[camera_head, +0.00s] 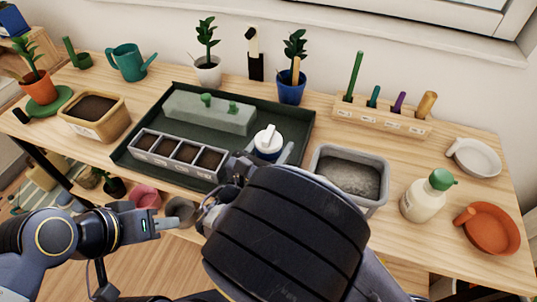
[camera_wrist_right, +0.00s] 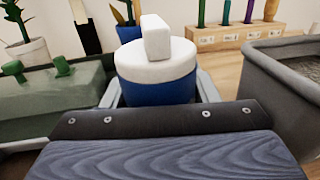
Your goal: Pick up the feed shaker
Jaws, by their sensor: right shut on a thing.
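The feed shaker (camera_head: 268,142), a blue container with a white lid and a raised white piece on top, stands at the right part of the dark tray. My right gripper (camera_head: 266,155) is shut on it. In the right wrist view the feed shaker (camera_wrist_right: 157,82) sits upright between the grey fingers, one on each side. My right forearm hides its lower part in the head view. My left gripper (camera_head: 170,224) is below and in front of the table edge, away from the shaker. Its finger gap does not show clearly.
The dark tray (camera_head: 130,150) also holds a planter row (camera_head: 178,152) and a green block (camera_head: 210,112). A grey tub (camera_head: 350,178) stands close right of the shaker. A white bottle (camera_head: 425,198) and a tool rack (camera_head: 385,118) are farther right.

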